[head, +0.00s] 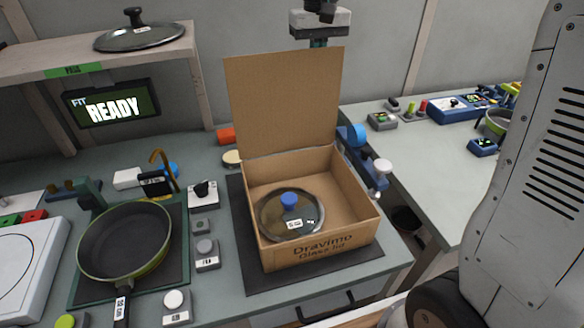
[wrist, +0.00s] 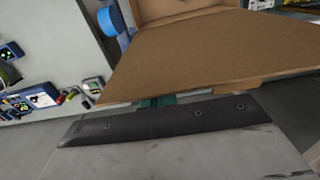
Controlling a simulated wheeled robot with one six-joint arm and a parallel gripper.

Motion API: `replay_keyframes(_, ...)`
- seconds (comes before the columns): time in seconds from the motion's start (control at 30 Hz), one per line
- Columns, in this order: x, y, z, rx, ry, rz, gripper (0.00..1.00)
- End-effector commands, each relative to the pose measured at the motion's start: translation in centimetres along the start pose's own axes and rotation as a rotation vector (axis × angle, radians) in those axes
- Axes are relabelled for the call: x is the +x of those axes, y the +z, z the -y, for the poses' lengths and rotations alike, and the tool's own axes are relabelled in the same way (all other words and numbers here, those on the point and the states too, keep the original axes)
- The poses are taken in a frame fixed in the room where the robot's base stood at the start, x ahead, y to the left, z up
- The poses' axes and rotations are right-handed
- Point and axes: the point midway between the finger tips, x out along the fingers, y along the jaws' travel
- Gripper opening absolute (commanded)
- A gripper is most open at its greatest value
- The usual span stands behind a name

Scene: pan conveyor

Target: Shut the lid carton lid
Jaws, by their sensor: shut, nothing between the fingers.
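The lid carton (head: 318,248) is an open brown cardboard box on a dark mat, marked Dravimo. Its lid flap (head: 284,100) stands upright at the back edge, leaning slightly back. Inside lies a round glass lid (head: 270,222) with a blue knob (head: 289,199). My gripper (head: 318,43) is behind the flap's top edge, pointing down, with its fingertips partly hidden. In the wrist view the flap (wrist: 205,55) fills the upper middle, and the teal tips of my gripper (wrist: 170,100) show close to its edge. The gripper is shut and empty; I cannot tell whether it touches the flap.
A pan (head: 125,240) sits left of the carton, with small button boxes (head: 204,193) between them. A blue tape roll (head: 357,135) stands on the right, close to the carton. A shelf (head: 100,50) holding another glass lid (head: 138,37) is at the upper left.

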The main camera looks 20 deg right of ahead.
Motion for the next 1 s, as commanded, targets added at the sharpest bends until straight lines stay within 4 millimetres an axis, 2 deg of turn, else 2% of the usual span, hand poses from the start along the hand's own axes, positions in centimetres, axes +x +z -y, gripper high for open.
replay_keyframes(1.0,-0.1,6.2,0.0,0.0,0.0,-0.001,0.0)
